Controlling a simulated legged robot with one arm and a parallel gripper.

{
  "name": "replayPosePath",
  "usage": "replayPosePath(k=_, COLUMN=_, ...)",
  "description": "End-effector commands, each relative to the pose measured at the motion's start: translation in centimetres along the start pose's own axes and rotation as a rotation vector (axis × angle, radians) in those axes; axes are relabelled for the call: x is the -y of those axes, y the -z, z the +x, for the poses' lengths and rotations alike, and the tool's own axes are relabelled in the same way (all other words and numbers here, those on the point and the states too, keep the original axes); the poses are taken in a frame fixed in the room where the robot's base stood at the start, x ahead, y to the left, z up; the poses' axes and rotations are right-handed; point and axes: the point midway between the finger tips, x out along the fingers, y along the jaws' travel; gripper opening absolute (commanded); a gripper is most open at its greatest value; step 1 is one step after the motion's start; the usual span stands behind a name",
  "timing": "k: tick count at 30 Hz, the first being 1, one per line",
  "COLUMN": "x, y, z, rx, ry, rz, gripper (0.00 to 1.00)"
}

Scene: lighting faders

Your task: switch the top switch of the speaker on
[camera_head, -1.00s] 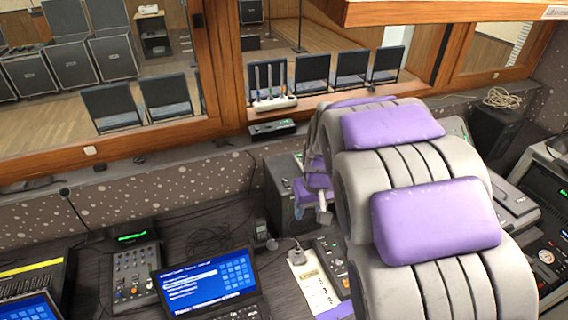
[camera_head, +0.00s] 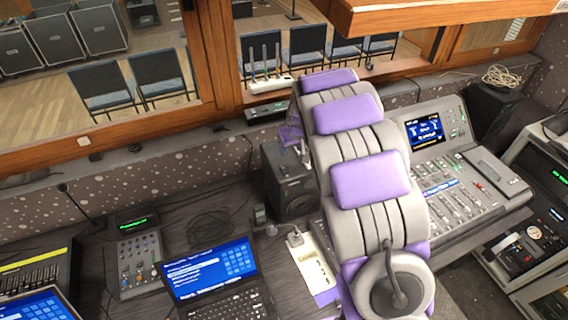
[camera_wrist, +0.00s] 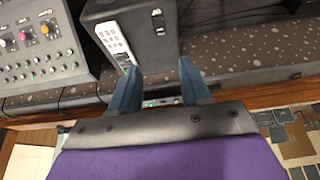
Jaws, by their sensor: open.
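The speaker (camera_head: 290,183) is a dark box left of the mixing console in the head view, partly hidden by my arm. In the wrist view the speaker (camera_wrist: 176,38) is at the top middle. A narrow panel of small light controls (camera_wrist: 157,20) shows on it; which one is the top switch, and its position, I cannot tell. My gripper (camera_wrist: 159,68) is open and empty, its two blue-grey fingers spread just below the speaker in that picture. In the head view my gripper (camera_head: 304,152) is mostly hidden behind my arm.
The mixing console (camera_head: 450,185) stands right of the speaker. A laptop (camera_head: 212,275) and a small mixer (camera_head: 140,262) are at the front left. The window ledge (camera_head: 180,140) runs behind. A second speaker (camera_head: 493,112) is at the right.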

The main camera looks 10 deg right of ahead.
Motion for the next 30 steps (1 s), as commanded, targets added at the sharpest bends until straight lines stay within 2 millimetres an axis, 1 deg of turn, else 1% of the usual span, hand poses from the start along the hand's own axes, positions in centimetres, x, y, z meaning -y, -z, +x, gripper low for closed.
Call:
replayPosePath(k=3, x=0.0, y=-0.2, z=2.2, rx=0.009, ry=0.003, rz=0.002, gripper=0.47)
replayPosePath(k=18, x=0.1, y=-0.3, z=10.1, rx=0.007, ry=0.003, rz=0.001, gripper=0.47)
replayPosePath(k=24, x=0.1, y=-0.4, z=13.0, rx=0.007, ry=0.002, rz=0.001, gripper=0.47)
replayPosePath(k=30, x=0.0, y=-0.2, z=14.9, rx=0.003, ry=0.0, rz=0.001, gripper=0.47)
